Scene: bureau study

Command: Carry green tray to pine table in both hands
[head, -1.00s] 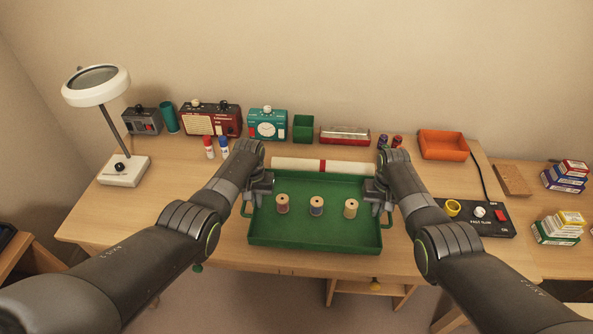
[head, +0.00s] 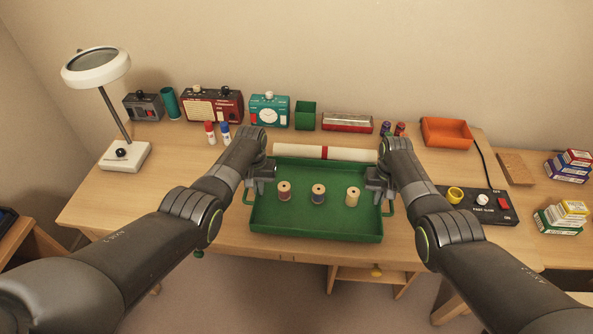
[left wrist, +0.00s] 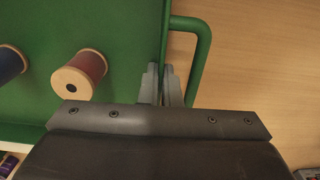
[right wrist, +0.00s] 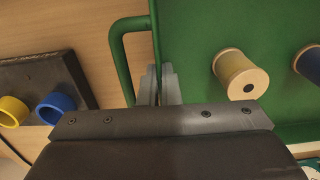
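The green tray (head: 315,224) is in front of me in the head view, at the front edge of the wooden desk (head: 228,236). I cannot tell whether it rests on the desk or is just above it. Three thread spools (head: 284,190) stand upright in it. My left gripper (head: 264,180) is shut on the tray's left wall, its fingers (left wrist: 162,85) straddling it beside the handle. My right gripper (head: 374,182) is shut on the right wall the same way, its fingers (right wrist: 157,85) beside that handle. No surface is clearly identifiable as the pine table.
A white paper roll (head: 290,150) lies just behind the tray. A black control box (head: 481,202) stands right of it. A magnifier lamp (head: 124,155), red radio (head: 212,104) and orange bin (head: 446,132) stand farther back. Another wooden surface (head: 22,247) shows at far left.

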